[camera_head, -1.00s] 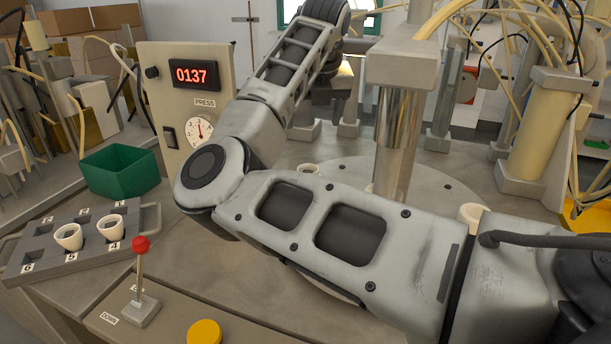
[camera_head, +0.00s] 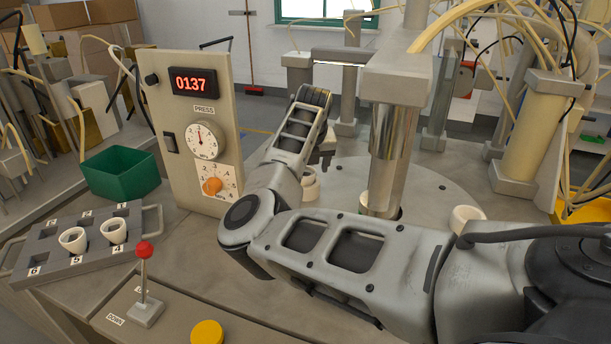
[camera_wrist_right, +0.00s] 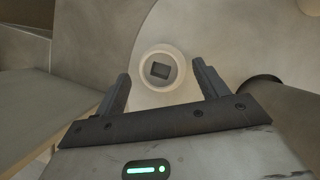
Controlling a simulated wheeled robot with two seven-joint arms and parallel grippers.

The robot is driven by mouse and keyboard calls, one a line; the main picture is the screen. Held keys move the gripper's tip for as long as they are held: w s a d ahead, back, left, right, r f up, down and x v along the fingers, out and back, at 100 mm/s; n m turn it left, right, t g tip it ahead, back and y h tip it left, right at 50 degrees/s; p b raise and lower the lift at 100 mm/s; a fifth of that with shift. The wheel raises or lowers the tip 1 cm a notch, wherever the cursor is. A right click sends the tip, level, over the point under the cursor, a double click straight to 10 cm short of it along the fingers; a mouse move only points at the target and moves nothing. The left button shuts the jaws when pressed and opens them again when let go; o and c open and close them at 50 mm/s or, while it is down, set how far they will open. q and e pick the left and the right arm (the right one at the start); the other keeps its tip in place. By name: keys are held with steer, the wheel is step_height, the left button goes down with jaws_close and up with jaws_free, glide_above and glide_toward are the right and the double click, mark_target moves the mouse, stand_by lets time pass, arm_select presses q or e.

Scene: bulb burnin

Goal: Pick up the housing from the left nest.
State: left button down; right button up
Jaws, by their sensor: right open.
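The housing (camera_head: 311,184), a pale round ring-like part, sits on the left of the round press plate, partly hidden by my right arm. In the right wrist view the housing (camera_wrist_right: 160,68) is seen from above, with a dark square opening in its middle. The nest under it cannot be made out. My right gripper (camera_head: 325,157) is close to the housing, mostly behind its own wrist. In the right wrist view its two fingers are open, pointing toward the housing, one on each side, with nothing held. My left gripper is not in view.
The press ram (camera_head: 388,150) stands just right of my gripper. A gauge panel (camera_head: 190,110) stands left. Another pale round part (camera_head: 466,217) is at the plate's right. A grey numbered tray (camera_head: 45,248) with two white cups, a green bin (camera_head: 122,174) and a red-knobbed lever (camera_head: 145,285) are front left.

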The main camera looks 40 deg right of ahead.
steer(key=shift+w+d+f, duration=0.15)
steer(key=shift+w+f, duration=0.1)
steer(key=shift+f, duration=0.4)
steer(key=c, duration=1)
steer(key=shift+r, duration=0.1)
steer(key=shift+c, duration=0.2)
